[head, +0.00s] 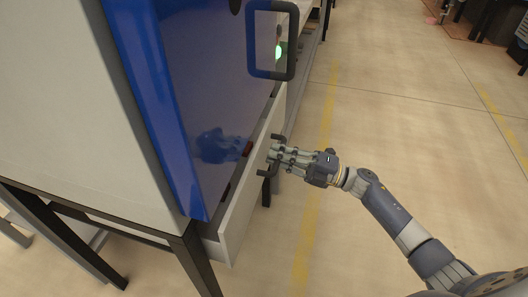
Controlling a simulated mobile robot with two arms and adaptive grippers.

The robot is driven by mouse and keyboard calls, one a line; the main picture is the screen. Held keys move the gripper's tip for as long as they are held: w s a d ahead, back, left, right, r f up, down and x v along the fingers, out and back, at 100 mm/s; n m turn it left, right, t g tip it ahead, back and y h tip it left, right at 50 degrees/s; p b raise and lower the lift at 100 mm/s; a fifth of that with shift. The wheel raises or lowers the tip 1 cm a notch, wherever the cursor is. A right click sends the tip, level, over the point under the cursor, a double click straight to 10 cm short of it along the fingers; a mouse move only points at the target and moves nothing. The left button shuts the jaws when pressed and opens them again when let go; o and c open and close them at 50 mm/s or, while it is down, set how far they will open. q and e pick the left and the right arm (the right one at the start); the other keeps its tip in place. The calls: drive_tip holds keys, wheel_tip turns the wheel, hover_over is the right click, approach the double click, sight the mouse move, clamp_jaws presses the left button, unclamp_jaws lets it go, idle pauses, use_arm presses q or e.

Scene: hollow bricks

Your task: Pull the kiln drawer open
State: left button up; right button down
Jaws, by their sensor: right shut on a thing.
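The kiln (60,90) is a large pale box with a glossy blue front (165,90), filling the left of the head view. Its drawer (243,200) has a long white front panel low on the kiln. The panel stands a little out from the blue front, with a narrow dark gap behind it. My right gripper (279,155) reaches in from the right and is shut on the dark drawer handle (264,173). The fingers hide part of the handle. My left gripper is not in view.
A large dark loop handle (292,45) juts from the blue front above the drawer, near a green light (278,52). The kiln stands on dark metal legs (190,262). The floor to the right, with a yellow line (311,190), is clear around my right arm.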

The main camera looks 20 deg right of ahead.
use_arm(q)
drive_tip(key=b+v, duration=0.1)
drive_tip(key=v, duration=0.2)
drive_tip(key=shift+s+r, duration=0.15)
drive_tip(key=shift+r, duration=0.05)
use_arm(e)
drive_tip(key=r+v, duration=0.2)
drive_tip(key=v, duration=0.9)
drive_tip(key=r+v, duration=0.2)
drive_tip(key=v, duration=0.8)
drive_tip(key=shift+s+d, duration=0.55)
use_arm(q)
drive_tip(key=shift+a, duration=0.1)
use_arm(e)
drive_tip(key=shift+f, duration=0.1)
drive_tip(key=c, duration=1.6)
unclamp_jaws()
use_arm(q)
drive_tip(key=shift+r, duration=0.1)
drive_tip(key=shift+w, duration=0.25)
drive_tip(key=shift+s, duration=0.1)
use_arm(e)
drive_tip(key=v, duration=1.2)
